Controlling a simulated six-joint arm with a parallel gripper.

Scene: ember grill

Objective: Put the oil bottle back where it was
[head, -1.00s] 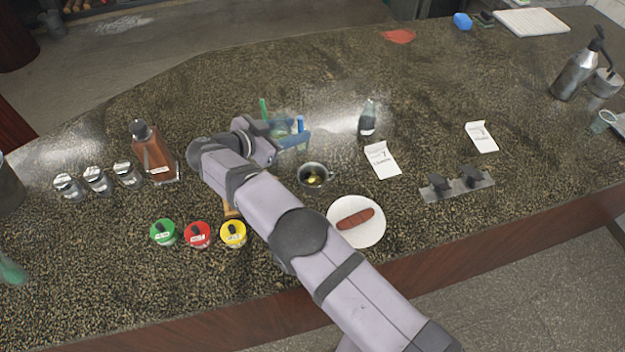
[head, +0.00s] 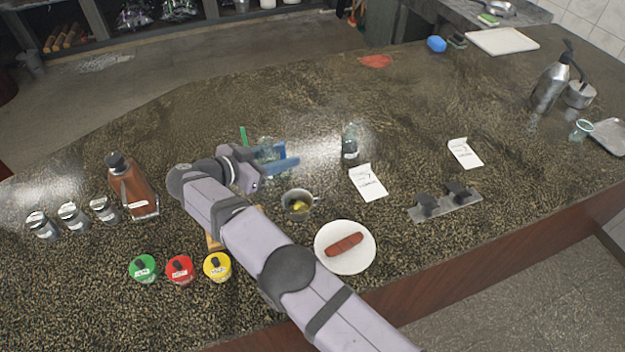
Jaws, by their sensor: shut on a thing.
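My gripper (head: 280,160) has blue fingers and is at the middle of the counter, behind the small metal cup. It is shut on a clear, greenish glass thing (head: 267,148), which seems to be the oil bottle. The fingers and wrist hide part of it, and I cannot tell whether its base touches the counter. A thin green upright piece (head: 243,136) shows just left of it. Another small glass bottle (head: 350,142), dark in its lower part, stands upright to the right, apart from my gripper.
A brown bottle (head: 133,188) and several metal-lidded jars (head: 72,216) stand left. Green, red and yellow lidded pots (head: 180,270) stand in front. The cup (head: 298,206), a sausage plate (head: 345,263), paper slips (head: 368,183) and a metal rack (head: 445,203) lie right.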

